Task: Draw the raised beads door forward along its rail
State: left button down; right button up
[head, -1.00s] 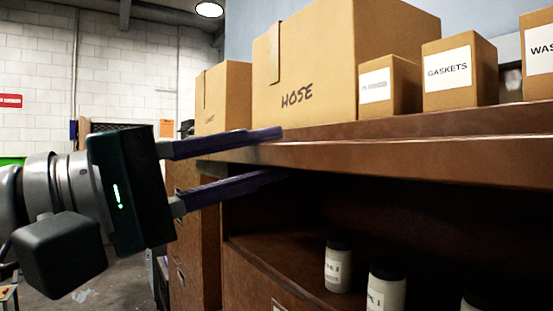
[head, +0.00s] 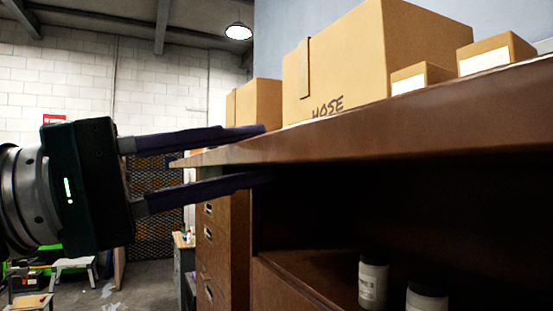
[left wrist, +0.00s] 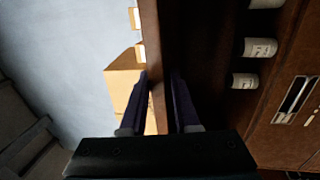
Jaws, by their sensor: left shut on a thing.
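The raised door (head: 430,125) shows as a flat brown board, lying level along the top of the open cabinet compartment. It also shows as a brown strip in the left wrist view (left wrist: 158,50). My left gripper (head: 268,154) is shut on the door's edge near its left end, one dark finger above it and one below. In the left wrist view the same two fingers (left wrist: 158,82) lie on either side of the strip. The rail is hidden in the dark compartment. My right gripper is not in view.
Cardboard boxes, one marked HOSE (head: 335,75), stand above and behind the board. White jars with dark lids (head: 372,283) stand on the shelf below. A drawer unit (head: 222,245) is at the left. The floor farther left has open room and a step stool (head: 75,268).

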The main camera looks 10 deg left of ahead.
pick_arm(q)
jog(key=shift+a, duration=0.1)
jog(key=shift+r+b+v, duration=0.2)
jog(key=shift+b+v, duration=0.7)
jog(key=shift+v, duration=0.25)
jog(key=shift+s+a+r, duration=0.1)
jog(key=shift+s+a, duration=0.05)
jog(key=shift+a, duration=0.1)
jog(key=c, duration=0.6)
grip_release()
jog(key=shift+o, duration=0.5)
